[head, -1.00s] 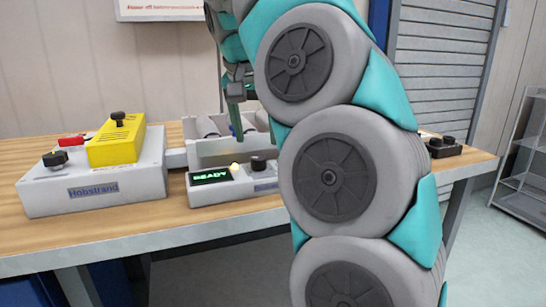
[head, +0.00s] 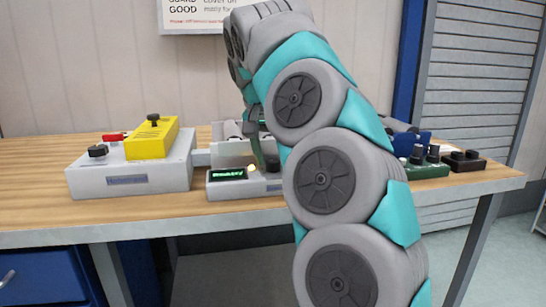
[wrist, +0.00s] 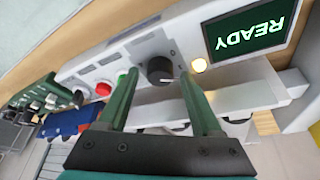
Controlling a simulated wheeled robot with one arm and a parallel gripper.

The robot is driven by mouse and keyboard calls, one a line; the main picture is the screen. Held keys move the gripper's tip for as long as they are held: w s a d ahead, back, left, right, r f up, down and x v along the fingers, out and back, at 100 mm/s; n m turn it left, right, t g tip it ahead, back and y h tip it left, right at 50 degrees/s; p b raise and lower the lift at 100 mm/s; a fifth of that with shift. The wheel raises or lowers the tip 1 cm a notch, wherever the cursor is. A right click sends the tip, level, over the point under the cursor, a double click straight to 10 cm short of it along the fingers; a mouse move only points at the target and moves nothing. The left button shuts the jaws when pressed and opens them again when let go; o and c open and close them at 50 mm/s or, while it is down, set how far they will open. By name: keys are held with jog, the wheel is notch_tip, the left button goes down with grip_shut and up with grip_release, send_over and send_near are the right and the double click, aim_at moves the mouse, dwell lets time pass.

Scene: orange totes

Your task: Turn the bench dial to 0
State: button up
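A white bench panel (head: 226,188) with a green READY screen stands at the table's front edge. In the wrist view its black round dial (wrist: 160,70) sits beside a lit yellowish lamp (wrist: 199,65); a pale mark shows on the dial's lower side, but I cannot read its setting. My gripper (wrist: 159,78) is open, its two green fingers on either side of the dial as seen from the wrist; I cannot tell whether they touch it. In the head view my gripper (head: 261,152) reaches down at the panel, and my arm partly hides the panel's right side.
A white machine (head: 130,177) with a yellow cover (head: 151,141) and a black knob stands at left. A pale tray (head: 230,153) is behind the panel. A green knob box (head: 428,170) and a dark box (head: 465,160) stand at right. Red (wrist: 103,88) and green buttons are on the panel.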

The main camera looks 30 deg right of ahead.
grip_shut()
dwell(0.3)
dwell(2.0)
jog(key=shift+o, duration=0.6)
grip_release()
